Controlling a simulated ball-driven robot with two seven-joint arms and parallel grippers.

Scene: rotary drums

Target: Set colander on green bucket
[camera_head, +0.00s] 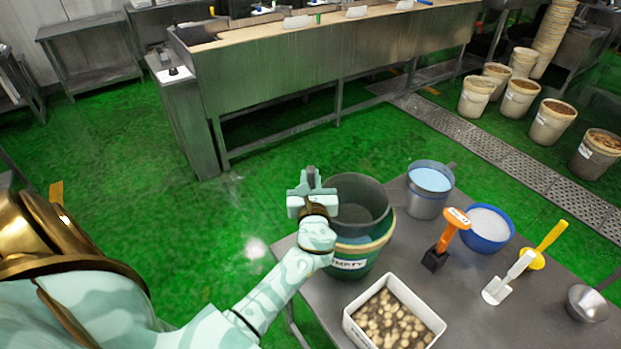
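The green bucket (375,252) stands at the back left edge of the grey table, with a white label reading "EMPTY" on its front. A dark grey, round, deep vessel, which looks like the colander (362,193), sits over and partly inside the bucket's mouth. Its rim rises above the bucket's rim; I cannot tell whether it rests fully on it. My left gripper (311,183) is at the left side of the colander's rim, with my forearm in front of the bucket's left side. Its fingertips are too small to show whether they grip the rim. My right gripper is out of view.
On the table (455,280) are a white tray of small round pieces (346,318), a grey jug with blue content (428,203), a blue bowl (487,238), an orange-handled brush (447,235), white and yellow scoops, and a metal ladle (587,304). Green floor lies left.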

